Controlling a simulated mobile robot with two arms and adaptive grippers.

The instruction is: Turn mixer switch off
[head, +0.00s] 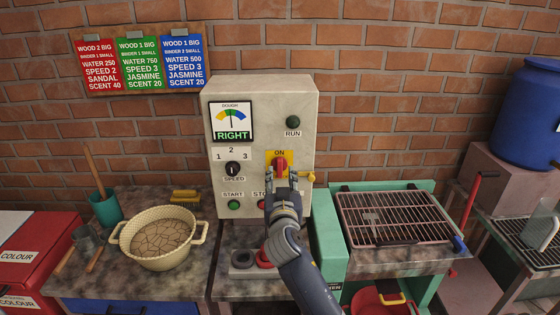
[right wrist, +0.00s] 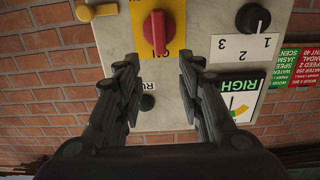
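The mixer switch is a red rotary knob (head: 280,166) on a yellow plate on the control panel (head: 230,88). Its handle stands about vertical, under the word ON. The knob also shows in the right wrist view (right wrist: 156,32), where the panel is upside down. My right gripper (head: 282,174) is in front of the panel at the knob, its fingers partly covering the yellow plate. In the right wrist view my right gripper (right wrist: 158,62) is open and empty, the knob just beyond the gap between its fingertips. I cannot tell whether it touches. My left gripper is not in view.
The panel also has a RUN light (head: 293,122), a speed dial (head: 233,168), a green START button (head: 234,205) and a yellow lever (head: 307,176) right of the gripper. A bowl of dough (head: 160,238) stands left; a wire rack (head: 400,217) lies right.

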